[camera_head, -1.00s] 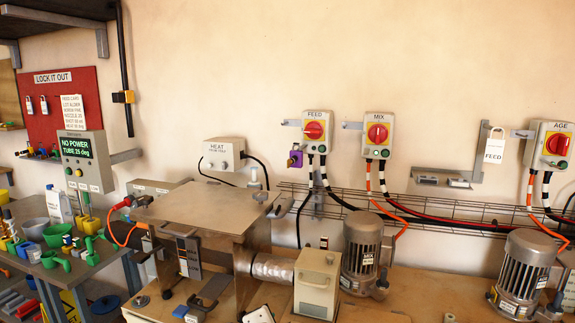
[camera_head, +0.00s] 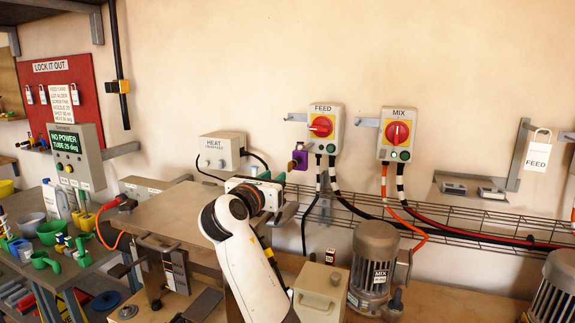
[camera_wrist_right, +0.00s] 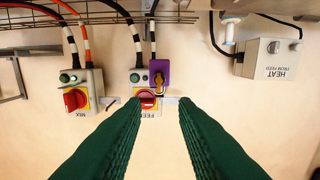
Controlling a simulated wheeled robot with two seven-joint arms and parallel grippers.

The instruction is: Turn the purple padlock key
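The purple padlock (camera_head: 300,159) is at the lower left of the FEED switch box (camera_head: 324,128) in the head view. Its brass key (camera_head: 291,165) sticks out toward me; the key also shows in the wrist view (camera_wrist_right: 159,85) on the padlock's purple body (camera_wrist_right: 159,67). My right gripper (camera_head: 268,178) is left of and below the padlock in the head view, largely hidden by its own wrist. In the wrist view its green fingers (camera_wrist_right: 160,101) are wide apart and empty, with the padlock and key seen beyond the gap. My left gripper is not in view.
The HEAT box (camera_head: 222,151) is on the wall left of the padlock. The MIX switch (camera_head: 398,134) is to the right. A wire cable tray (camera_head: 450,227) and cables run below the switches.

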